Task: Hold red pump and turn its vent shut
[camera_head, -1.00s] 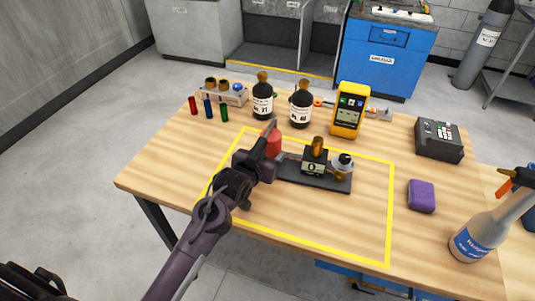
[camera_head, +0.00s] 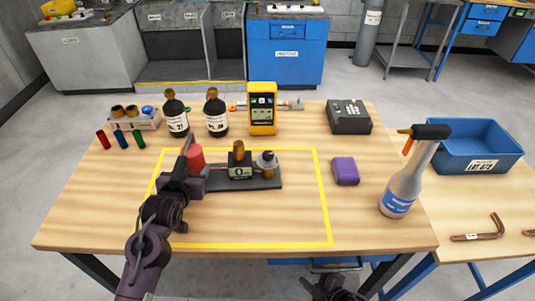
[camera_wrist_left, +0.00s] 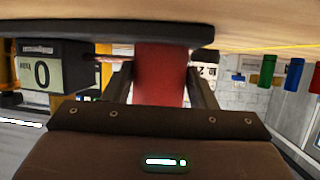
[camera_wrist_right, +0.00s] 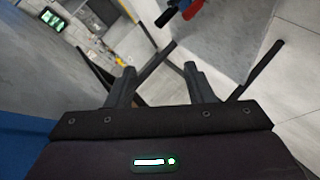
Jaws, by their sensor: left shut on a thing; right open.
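The red pump (camera_head: 195,158) stands upright at the left end of a dark base plate (camera_head: 262,182), inside the yellow outline on the table. My left gripper (camera_head: 188,165) is shut on it; in the left wrist view the red body (camera_wrist_left: 160,75) sits between both fingers. On the same plate are a dark box (camera_head: 240,168) marked 0 with a brass top (camera_head: 239,150), and a grey round-topped fitting (camera_head: 267,163). I cannot tell which part is the vent. My right gripper (camera_wrist_right: 155,85) is open and empty, low in front of the table.
Two dark bottles (camera_head: 176,113), a yellow meter (camera_head: 262,108) and a rack (camera_head: 137,118) stand behind the plate. A purple sponge (camera_head: 345,171) and a spray bottle (camera_head: 405,180) are to the right. The outlined area in front of the plate is clear.

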